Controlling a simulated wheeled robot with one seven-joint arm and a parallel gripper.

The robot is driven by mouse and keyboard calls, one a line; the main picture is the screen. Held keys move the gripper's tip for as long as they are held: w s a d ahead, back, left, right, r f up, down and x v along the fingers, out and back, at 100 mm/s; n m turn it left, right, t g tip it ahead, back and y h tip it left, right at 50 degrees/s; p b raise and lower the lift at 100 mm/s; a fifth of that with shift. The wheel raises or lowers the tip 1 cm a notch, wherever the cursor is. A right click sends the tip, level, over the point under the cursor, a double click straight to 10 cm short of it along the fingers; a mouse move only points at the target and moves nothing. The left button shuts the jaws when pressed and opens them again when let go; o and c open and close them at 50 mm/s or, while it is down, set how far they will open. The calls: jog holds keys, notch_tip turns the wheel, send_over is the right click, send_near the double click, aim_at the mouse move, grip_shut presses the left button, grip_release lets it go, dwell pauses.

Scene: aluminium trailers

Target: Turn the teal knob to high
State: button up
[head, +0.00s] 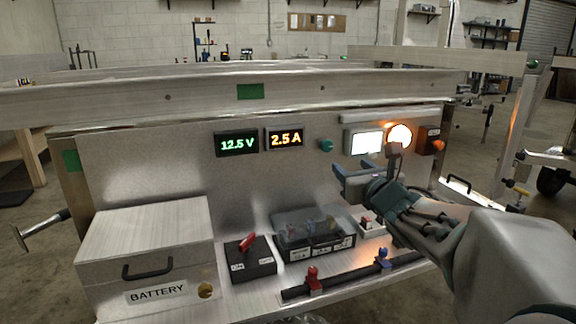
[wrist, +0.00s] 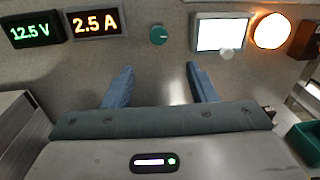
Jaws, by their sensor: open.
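The teal knob (head: 326,145) is a small round dial on the upright metal panel, right of the amber 2.5 A display (head: 284,138). In the wrist view the teal knob (wrist: 158,35) is at the top, a little beyond the fingertips and between their lines. Its pointer mark is too small to read. My gripper (head: 353,178) is open and empty, below and right of the knob in the head view. In the wrist view my gripper (wrist: 159,72) has its two blue fingers spread apart, not touching the knob.
A green 12.5 V display (head: 237,144) is at left. Below stand a battery box (head: 145,245), a red-handled switch (head: 250,259) and a clear-lidded fuse box (head: 313,237).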

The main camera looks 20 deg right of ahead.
aim_at(328, 147)
jog(key=shift+n, duration=0.6)
jog(key=w, duration=1.3)
jog(key=shift+w+d+b, duration=0.3)
jog(key=shift+w, duration=0.1)
jog(key=c, duration=1)
